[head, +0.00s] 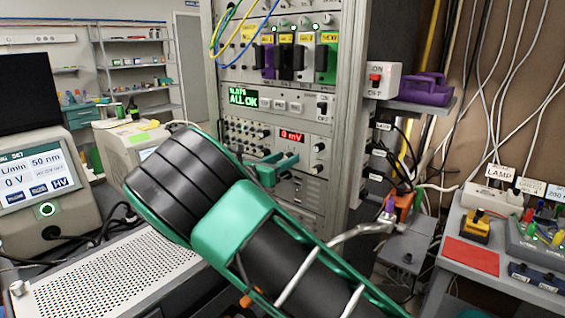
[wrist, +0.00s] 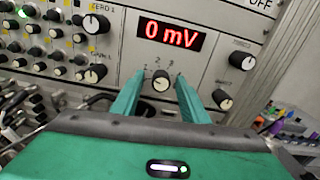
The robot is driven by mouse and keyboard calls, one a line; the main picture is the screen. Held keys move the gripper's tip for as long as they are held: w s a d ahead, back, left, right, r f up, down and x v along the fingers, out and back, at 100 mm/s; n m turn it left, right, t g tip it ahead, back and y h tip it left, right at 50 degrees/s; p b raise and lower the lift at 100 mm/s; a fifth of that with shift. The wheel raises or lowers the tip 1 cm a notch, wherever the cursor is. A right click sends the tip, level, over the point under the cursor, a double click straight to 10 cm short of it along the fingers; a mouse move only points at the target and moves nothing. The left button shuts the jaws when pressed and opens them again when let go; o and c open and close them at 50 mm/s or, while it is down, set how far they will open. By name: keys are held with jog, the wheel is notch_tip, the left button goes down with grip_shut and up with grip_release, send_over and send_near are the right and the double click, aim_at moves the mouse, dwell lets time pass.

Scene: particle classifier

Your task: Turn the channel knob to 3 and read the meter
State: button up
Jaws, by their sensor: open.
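The channel knob (wrist: 160,82) is a small round dark knob with a pale face on the grey panel, with small numbers 1, 2 and 3 around its upper side. I cannot tell which number it points to. The meter (wrist: 170,33) above it reads 0 mV in red; it also shows in the head view (head: 292,136). My gripper (wrist: 158,90) is open, its two green fingers on either side of the channel knob. I cannot tell whether they touch it. In the head view my gripper (head: 277,168) is at the rack panel below the meter and hides the knob.
The rack (head: 345,100) also carries a green ALL OK display (head: 243,98).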

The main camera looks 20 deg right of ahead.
jog(key=shift+c, duration=0.6)
grip_shut()
jog(key=shift+m, duration=0.3)
jog(key=m, duration=0.3)
jog(key=shift+m, duration=0.4)
jog(key=m, duration=0.4)
jog(key=shift+m, duration=0.3)
jog(key=m, duration=0.4)
jog(key=shift+m, duration=2.2)
jog(key=shift+f, duration=0.1)
